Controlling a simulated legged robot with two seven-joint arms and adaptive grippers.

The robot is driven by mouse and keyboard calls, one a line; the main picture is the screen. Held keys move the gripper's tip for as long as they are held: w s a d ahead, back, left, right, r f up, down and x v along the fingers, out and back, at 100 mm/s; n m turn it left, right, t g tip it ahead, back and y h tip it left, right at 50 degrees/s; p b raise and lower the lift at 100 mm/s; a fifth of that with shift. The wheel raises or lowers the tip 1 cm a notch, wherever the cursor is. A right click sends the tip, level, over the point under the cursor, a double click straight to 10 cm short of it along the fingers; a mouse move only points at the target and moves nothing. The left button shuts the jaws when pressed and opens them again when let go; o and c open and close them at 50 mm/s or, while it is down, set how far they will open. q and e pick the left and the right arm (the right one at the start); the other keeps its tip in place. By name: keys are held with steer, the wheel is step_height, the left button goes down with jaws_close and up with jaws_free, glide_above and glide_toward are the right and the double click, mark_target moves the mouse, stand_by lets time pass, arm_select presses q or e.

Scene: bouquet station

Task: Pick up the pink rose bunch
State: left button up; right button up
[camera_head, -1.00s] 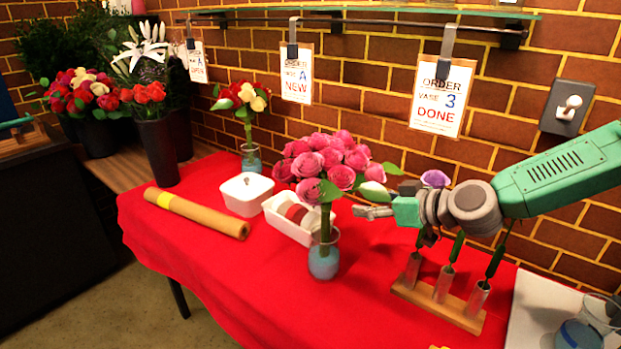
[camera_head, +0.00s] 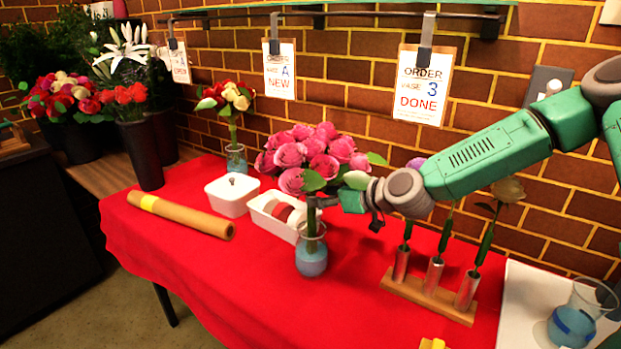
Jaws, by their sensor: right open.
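The pink rose bunch (camera_head: 310,155) stands upright in a glass vase with blue water (camera_head: 311,256) on the red-covered table. Its blooms spread wide above green stems. My right gripper (camera_head: 318,202) reaches in from the right, below the blooms, with its fingers at the stems just above the vase's rim. The gripper is open; I cannot tell whether a finger touches the stems. My left gripper is not in view.
A white box of ribbon rolls (camera_head: 278,218) and a lidded white box (camera_head: 232,195) stand left of the vase. A brown paper roll (camera_head: 185,215) lies further left. A wooden rack (camera_head: 428,296) with metal tubes holding single flowers stands right, under my arm.

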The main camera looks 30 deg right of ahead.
mark_target(311, 216)
steer(key=w+f, duration=0.2)
steer(key=w, duration=0.1)
steer(key=shift+a+b, duration=0.1)
steer(key=shift+b, duration=0.2)
steer(key=shift+w+a, duration=0.1)
steer(key=shift+w, duration=0.05)
steer(key=shift+a+r, duration=0.2)
steer(key=shift+c, duration=1.2)
jaws_close()
steer(key=shift+d, duration=0.1)
